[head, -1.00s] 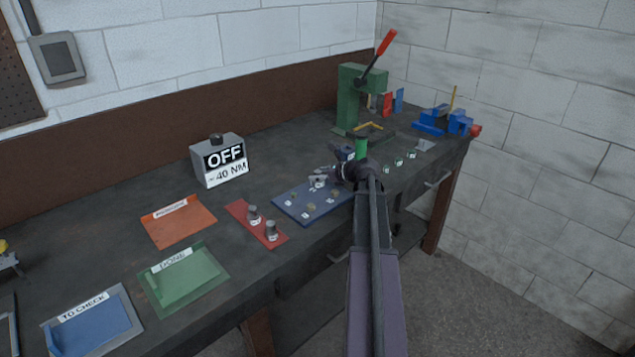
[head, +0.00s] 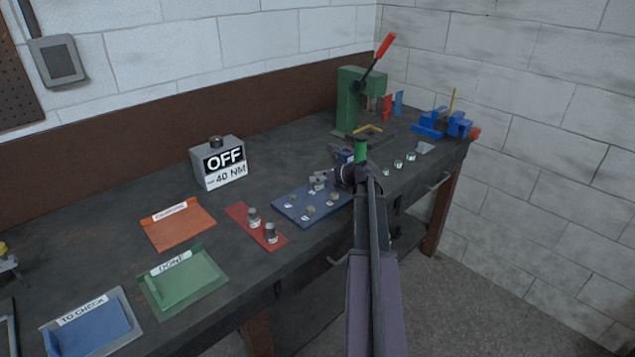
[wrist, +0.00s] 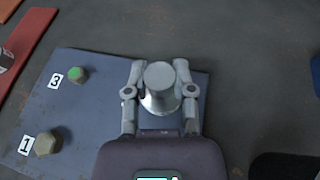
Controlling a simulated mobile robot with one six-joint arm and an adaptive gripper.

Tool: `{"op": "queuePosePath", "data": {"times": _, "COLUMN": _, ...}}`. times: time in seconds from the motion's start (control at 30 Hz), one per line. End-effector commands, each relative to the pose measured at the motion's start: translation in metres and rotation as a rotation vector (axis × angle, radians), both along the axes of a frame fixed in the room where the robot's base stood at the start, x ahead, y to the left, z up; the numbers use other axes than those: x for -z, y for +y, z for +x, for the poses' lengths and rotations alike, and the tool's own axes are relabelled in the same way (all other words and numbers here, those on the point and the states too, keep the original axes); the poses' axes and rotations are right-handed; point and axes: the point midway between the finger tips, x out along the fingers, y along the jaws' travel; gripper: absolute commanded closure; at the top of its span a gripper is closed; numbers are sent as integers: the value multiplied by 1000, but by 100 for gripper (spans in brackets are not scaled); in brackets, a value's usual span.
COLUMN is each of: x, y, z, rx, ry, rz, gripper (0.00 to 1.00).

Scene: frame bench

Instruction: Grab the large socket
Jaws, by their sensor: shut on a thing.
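My gripper (wrist: 160,95) is shut on a plain grey metal cylinder, which looks like the large socket (wrist: 160,76). In the wrist view its round top faces the camera, with a finger on each side and a wider shiny part below. It is over the right part of the blue numbered board (wrist: 100,85); I cannot tell whether it touches the board. In the head view my gripper (head: 322,181) is at the board's far right end, and the socket is too small there to make out clearly.
Bolts stand on the board by labels 3 (wrist: 77,74) and 1 (wrist: 47,143). Two grey sockets (head: 253,217) stand on a red strip (head: 240,212) to the left. A green press (head: 360,95) stands behind my gripper. Several small green-marked parts (head: 398,164) lie to the right.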

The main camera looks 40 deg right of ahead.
Motion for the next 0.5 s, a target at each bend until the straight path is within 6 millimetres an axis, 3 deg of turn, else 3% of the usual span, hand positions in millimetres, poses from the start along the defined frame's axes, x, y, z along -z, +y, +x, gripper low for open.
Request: {"op": "queuePosePath", "data": {"times": 0.5, "x": -9, "y": 0, "z": 0, "rx": 0, "ry": 0, "rz": 0, "gripper": 100}}
